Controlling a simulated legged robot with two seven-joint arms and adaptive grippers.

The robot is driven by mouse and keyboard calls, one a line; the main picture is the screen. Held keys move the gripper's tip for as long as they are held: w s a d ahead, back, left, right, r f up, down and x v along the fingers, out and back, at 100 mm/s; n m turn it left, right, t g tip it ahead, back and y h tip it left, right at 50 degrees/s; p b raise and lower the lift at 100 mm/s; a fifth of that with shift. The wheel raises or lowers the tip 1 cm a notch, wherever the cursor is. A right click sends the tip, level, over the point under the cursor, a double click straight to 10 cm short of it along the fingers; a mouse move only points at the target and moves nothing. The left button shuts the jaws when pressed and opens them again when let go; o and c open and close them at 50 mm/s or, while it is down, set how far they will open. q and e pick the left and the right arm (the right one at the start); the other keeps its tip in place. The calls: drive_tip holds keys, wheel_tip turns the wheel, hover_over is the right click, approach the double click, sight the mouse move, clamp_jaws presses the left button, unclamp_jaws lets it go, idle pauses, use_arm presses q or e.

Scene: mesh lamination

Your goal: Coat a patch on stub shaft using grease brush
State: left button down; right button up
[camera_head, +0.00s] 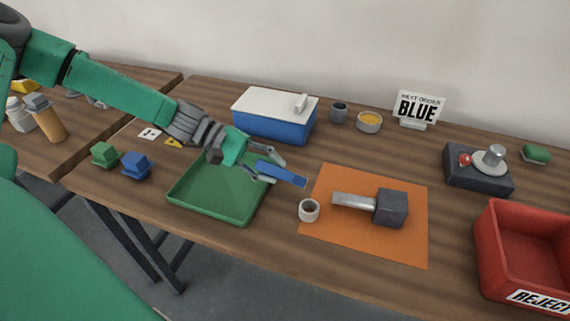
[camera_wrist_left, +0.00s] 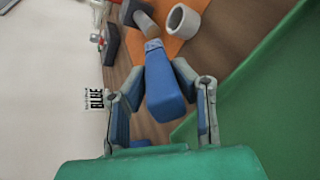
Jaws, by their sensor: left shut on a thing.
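My left gripper (camera_head: 268,167) is shut on the blue handle of the grease brush (camera_head: 284,175). The stub shaft (camera_head: 353,201) is a grey cylinder joined to a dark block (camera_head: 391,208), lying on the orange mat (camera_head: 325,239). The brush is held left of the shaft, above the gap between the green tray and the mat, and looks apart from the shaft. A small bowl (camera_head: 369,127) of yellow-orange stuff stands at the back. My right gripper is out of view.
A pale ring (camera_head: 308,212) sits at the mat's left edge. A blue box with a white lid (camera_head: 274,103), a grey cup (camera_head: 339,112), a dark fixture (camera_head: 478,177) and a red reject bin (camera_head: 515,290) stand around.

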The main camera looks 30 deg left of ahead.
sight(256, 165)
use_arm(q)
drive_tip(key=shift+s+a, duration=0.15)
drive_tip(key=shift+a, duration=0.25)
drive_tip(key=shift+s+a+r+p, duration=0.1)
drive_tip(key=shift+s+a+p, duration=0.15)
drive_tip(key=shift+a+p, duration=0.65)
drive_tip(key=shift+s+a, duration=0.2)
drive_tip(key=shift+a, duration=0.35)
drive_tip(key=shift+d, duration=0.1)
idle(0.5)
